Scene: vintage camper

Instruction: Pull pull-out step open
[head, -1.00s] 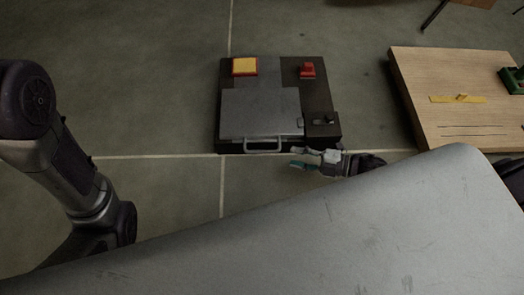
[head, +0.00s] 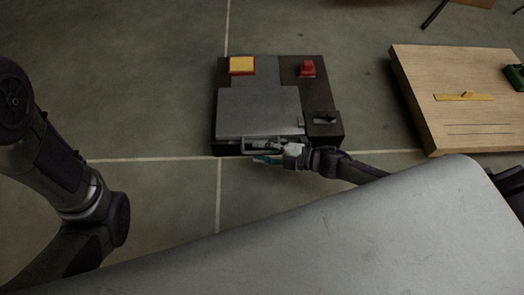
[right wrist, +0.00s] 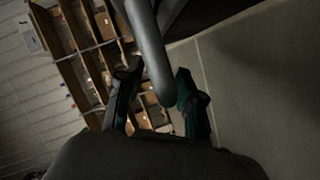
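The pull-out step appears to be the grey panel (head: 258,112) on a dark box, with a grey bar handle (head: 262,142) along its front edge. My right gripper (head: 268,157) is at the handle, its fingers pointing left. In the right wrist view the teal-tipped fingers (right wrist: 158,100) are apart, and the rounded grey end of the handle bar (right wrist: 152,55) lies between them. The gripper is not visibly closed on it. The panel looks shut against the box. My left gripper is out of view; only my left arm shows at the left.
The box top carries a yellow-and-red block (head: 242,65), a red knob (head: 307,68) and a small dark fitting (head: 324,117). A wooden board (head: 460,95) with a yellow piece (head: 462,97) stands at the right. Tiled floor is free left of the box.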

